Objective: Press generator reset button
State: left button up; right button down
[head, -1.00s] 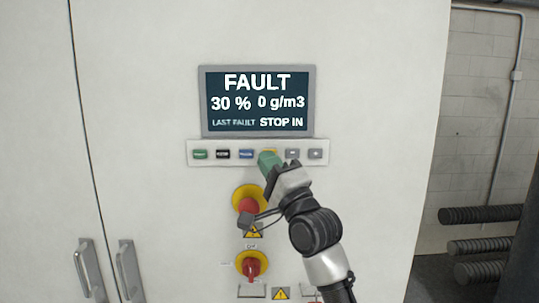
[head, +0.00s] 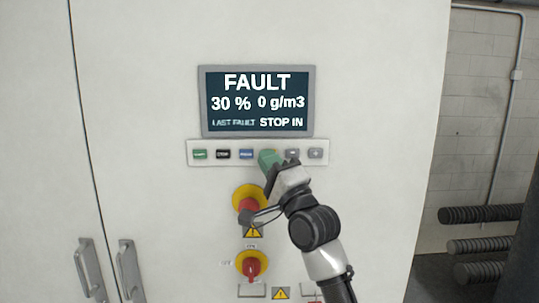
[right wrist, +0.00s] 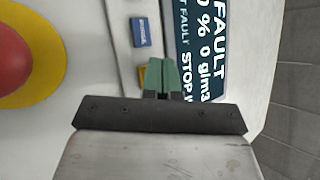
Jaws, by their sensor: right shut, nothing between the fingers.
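The generator panel has a button strip (head: 180,153) below a display (head: 257,101) that reads FAULT, 30 %, 0 g/m3, LAST FAULT STOP IN. On the strip, a green button (head: 200,154), a black button (head: 220,154), a blue button (head: 246,154) and two grey buttons show. My right gripper (head: 268,160) is shut and empty, its green fingertips over the strip between the blue button and the grey ones. The right wrist view shows the shut fingers (right wrist: 163,76) beside the blue button (right wrist: 140,32). My left gripper is not in view.
Below the strip are a red emergency stop button (head: 248,205) on a yellow ring and a red rotary switch (head: 252,266). Cabinet door handles (head: 130,270) stand out at lower left. Dark ribbed pipes (head: 480,214) lie at the right by a block wall.

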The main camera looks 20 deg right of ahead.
jog(key=shift+w, duration=0.2)
dwell(0.6)
jog(key=shift+s+a+p, duration=0.15)
jog(key=shift+s+p, duration=0.2)
jog(key=shift+s, duration=0.45)
jog(key=s+p, duration=0.1)
jog(key=s, duration=0.1)
jog(key=s+a+p, duration=0.1)
jog(key=s, duration=0.1)
jog(key=shift+s+a, duration=0.2)
jog(key=shift+s, duration=0.15)
